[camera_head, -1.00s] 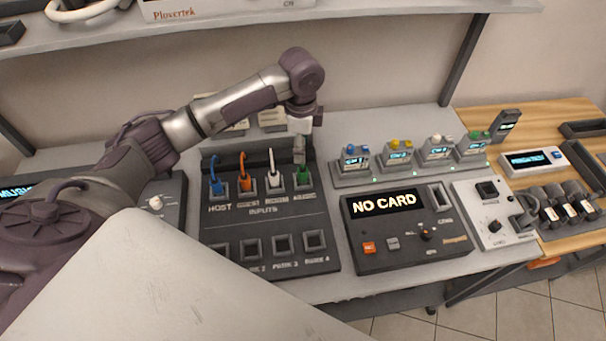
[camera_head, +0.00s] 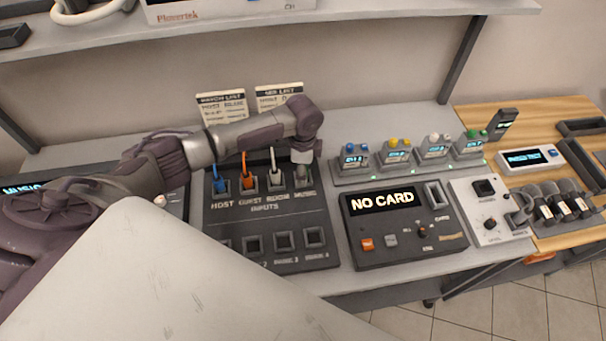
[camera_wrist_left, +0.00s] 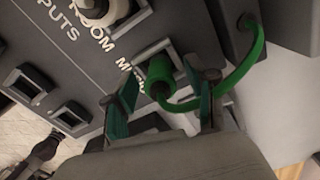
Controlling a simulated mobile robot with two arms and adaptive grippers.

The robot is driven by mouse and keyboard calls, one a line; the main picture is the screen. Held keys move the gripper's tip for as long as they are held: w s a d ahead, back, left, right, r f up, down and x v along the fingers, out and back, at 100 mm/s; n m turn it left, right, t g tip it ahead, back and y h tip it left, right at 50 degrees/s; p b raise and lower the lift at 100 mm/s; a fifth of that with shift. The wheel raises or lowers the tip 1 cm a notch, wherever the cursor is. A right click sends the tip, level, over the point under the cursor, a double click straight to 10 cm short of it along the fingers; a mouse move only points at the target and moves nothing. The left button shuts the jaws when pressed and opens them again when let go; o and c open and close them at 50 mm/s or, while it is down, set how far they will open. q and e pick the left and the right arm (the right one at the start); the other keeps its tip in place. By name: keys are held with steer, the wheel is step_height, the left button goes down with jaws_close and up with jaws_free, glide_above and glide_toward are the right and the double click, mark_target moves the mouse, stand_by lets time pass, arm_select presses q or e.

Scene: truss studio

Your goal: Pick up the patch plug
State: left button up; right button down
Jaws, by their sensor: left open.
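The patch panel (camera_head: 225,232) has a top row of inputs labelled HOST, GUEST, ROOM and MUSIC. A blue plug (camera_head: 219,186), an orange plug (camera_head: 249,183) and a white plug (camera_head: 276,180) stand in the first three. In the left wrist view a green plug (camera_wrist_left: 160,72) stands in the MUSIC socket, its green cable (camera_wrist_left: 248,58) curving off to the right. My left gripper (camera_head: 303,174) is down over the MUSIC input and hides most of the green plug in the head view. Its open fingers (camera_wrist_left: 163,98) straddle the green plug; contact cannot be told. My right gripper is not in view.
Empty sockets (camera_head: 284,240) line the panel's lower row. A dark unit reading NO CARD (camera_head: 372,228) stands right of the panel, with several small display boxes (camera_head: 396,155) behind it. Two printed cards (camera_head: 222,108) stand at the back. A shelf (camera_head: 360,12) hangs above.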

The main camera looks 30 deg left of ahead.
arm_select(q)
steer(key=c, duration=0.9)
jaws_close()
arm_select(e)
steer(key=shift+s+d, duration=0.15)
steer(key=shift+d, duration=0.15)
arm_select(q)
steer(key=shift+r, duration=0.15)
